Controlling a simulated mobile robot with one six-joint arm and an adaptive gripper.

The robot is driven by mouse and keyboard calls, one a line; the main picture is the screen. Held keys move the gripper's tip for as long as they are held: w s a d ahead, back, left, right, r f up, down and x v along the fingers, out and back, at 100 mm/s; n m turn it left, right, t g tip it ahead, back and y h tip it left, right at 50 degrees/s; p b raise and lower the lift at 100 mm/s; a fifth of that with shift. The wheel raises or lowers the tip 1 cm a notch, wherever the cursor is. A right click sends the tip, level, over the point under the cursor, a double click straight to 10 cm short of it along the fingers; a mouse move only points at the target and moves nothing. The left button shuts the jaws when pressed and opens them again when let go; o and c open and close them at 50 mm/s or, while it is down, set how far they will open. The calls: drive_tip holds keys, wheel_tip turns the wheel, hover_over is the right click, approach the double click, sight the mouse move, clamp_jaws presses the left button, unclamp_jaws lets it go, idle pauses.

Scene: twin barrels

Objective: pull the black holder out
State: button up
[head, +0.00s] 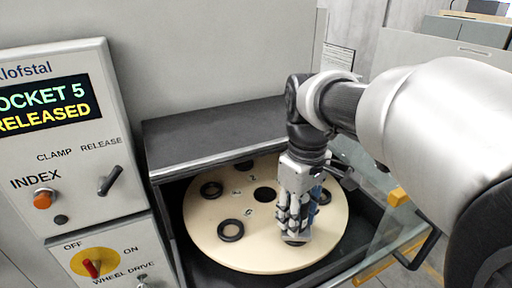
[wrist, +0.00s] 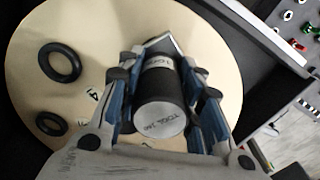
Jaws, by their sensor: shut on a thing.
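The black holder (wrist: 162,90) shows in the wrist view as a dark cylinder with a pale band and a light grey end cap with lettering. My gripper (wrist: 160,88) is shut on it, with blue-padded fingers on both sides. In the head view my gripper (head: 294,236) points down at the front right part of the cream round plate (head: 260,255). The fingers mostly hide the holder in the head view. I cannot tell whether its lower end is still inside the plate's socket.
Several black-ringed sockets (head: 231,230) sit in the plate. At left the panel display (head: 45,105) reads "OCKET 5 RELEASED", its left edge cut off. The clamp lever (head: 110,181) leans toward RELEASE. A dark cabinet shelf (head: 220,130) stands behind the plate; a glass door (head: 420,205) is at right.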

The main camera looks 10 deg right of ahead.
drive_tip(key=shift+r, duration=0.3)
drive_tip(key=shift+r+p, duration=2.35)
drive_tip(key=shift+r, duration=2.4)
